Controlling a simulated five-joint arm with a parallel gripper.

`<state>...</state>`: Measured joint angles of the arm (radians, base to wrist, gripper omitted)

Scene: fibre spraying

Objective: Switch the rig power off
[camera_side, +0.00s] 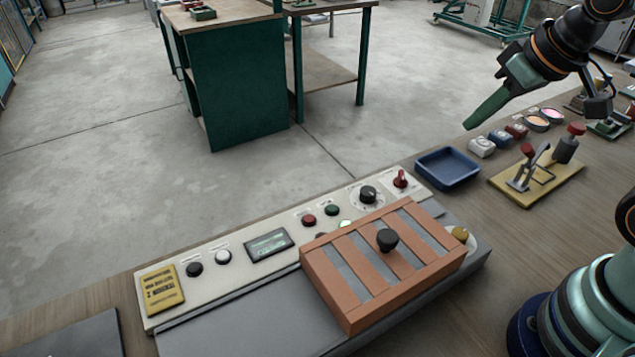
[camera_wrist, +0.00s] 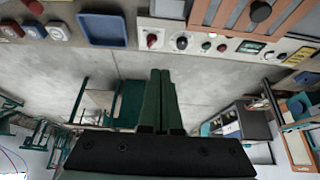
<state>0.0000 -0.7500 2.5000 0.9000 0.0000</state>
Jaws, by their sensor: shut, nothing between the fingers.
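The rig's control panel (camera_side: 222,276) is a long cream strip on the bench. Near its right end stands a red switch (camera_side: 400,179), which also shows in the wrist view (camera_wrist: 152,40). To its left are a black knob (camera_side: 368,194), a green button (camera_side: 332,210), a red button (camera_side: 309,220) and a lit display (camera_side: 269,245). A small green light glows near the cover. I cannot tell which position the red switch is in. My gripper (camera_side: 468,125) is shut and empty, raised in the air up and to the right of the switch, touching nothing.
A slatted copper-coloured cover (camera_side: 342,292) with a black knob lies over the rig. A blue tray (camera_side: 448,167) sits right of the switch. A toggle clamp on a yellow base (camera_side: 542,192) and small pots stand farther right. A green workbench (camera_side: 236,80) stands on the floor beyond.

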